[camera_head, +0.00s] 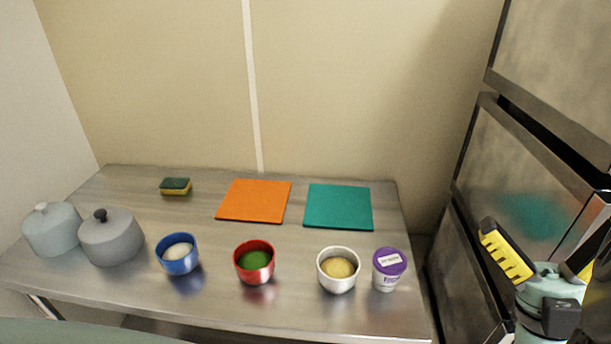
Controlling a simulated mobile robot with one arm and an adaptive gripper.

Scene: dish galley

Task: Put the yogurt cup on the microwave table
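The yogurt cup (387,275) is white with a purple lid and a purple-marked label. It stands upright near the right front corner of the steel table (310,311), just right of a white bowl. My gripper (542,262) is at the right edge of the view, off the table and right of the cup. One yellow-and-black finger shows fully and the other is cut off by the frame edge. The fingers stand wide apart with nothing seen between them. No microwave shows in the view.
A white bowl (325,283), red bowl (244,271) and blue bowl (167,264) stand in the front row. Two lidded pots (110,243) stand left. A sponge (175,186), orange mat (253,201) and teal mat (339,207) lie behind. A steel cabinet (520,150) rises at right.

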